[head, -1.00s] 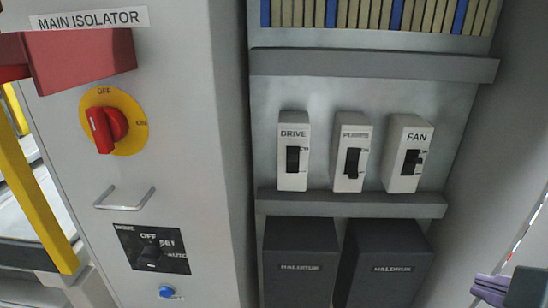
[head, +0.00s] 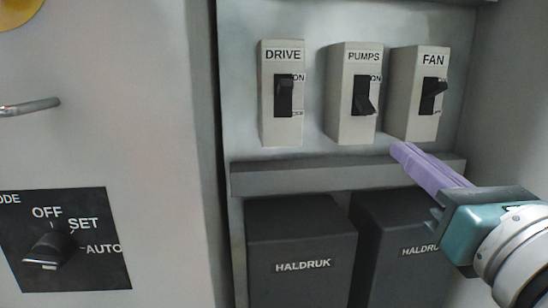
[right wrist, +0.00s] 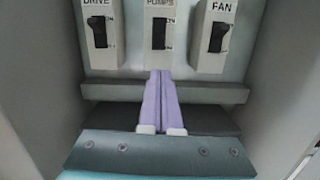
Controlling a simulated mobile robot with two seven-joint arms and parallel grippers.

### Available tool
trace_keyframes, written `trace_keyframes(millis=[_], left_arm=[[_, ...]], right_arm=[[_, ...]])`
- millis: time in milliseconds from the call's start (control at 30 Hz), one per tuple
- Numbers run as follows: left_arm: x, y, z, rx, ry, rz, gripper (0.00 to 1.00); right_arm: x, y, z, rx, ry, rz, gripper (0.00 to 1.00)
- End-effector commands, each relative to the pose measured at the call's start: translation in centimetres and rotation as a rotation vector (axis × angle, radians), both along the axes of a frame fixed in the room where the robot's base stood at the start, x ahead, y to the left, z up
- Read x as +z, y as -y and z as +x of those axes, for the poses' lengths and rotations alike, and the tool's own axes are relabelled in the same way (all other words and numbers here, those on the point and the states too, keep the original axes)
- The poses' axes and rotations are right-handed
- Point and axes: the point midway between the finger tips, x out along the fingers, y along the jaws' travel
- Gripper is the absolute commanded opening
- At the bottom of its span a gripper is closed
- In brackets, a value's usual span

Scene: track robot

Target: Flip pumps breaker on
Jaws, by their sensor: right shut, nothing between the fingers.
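The pumps breaker (head: 343,105) is a pale upright block labelled PUMPS, between the drive and fan breakers. Its black lever (head: 363,97) slants downward, away from the ON mark at its upper right. The breaker also shows in the right wrist view (right wrist: 160,54), at top centre. My right gripper (head: 399,149) has purple fingers, shut and empty. Their tips are below and to the right of the pumps breaker, in front of the grey ledge and apart from the lever. In the right wrist view the fingers (right wrist: 162,75) point up toward the pumps breaker. My left gripper is not in view.
The drive breaker (head: 268,109) stands to the left and the fan breaker (head: 405,109) close to the right. A grey ledge (head: 300,179) runs below them, above two dark HALDRUK boxes (head: 300,245). A mode switch (head: 52,247) is on the left panel.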

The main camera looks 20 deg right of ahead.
Motion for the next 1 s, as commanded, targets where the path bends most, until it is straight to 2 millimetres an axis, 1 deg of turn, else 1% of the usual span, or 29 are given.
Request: trace_keyframes(millis=[33,67,400,533,667,800,1000], left_arm=[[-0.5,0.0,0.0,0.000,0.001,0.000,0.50],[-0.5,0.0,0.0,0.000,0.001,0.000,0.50],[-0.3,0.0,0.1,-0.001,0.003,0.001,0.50],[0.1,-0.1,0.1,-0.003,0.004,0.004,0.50],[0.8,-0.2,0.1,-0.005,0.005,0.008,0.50],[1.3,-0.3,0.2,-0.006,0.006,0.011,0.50],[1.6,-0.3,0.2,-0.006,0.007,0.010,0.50]], right_arm=[[-0.4,-0.2,0.1,0.006,-0.001,-0.031,0.00],[-0.4,-0.3,0.1,0.009,-0.001,-0.043,0.00],[-0.2,-0.3,0.2,0.009,-0.002,-0.052,0.00],[0.1,-0.1,0.9,0.009,0.000,-0.052,0.00],[0.6,0.4,2.7,0.008,0.002,-0.053,0.00],[1.0,1.0,5.3,0.009,0.001,-0.051,0.00],[1.2,1.7,8.3,0.007,-0.001,-0.051,0.00]])
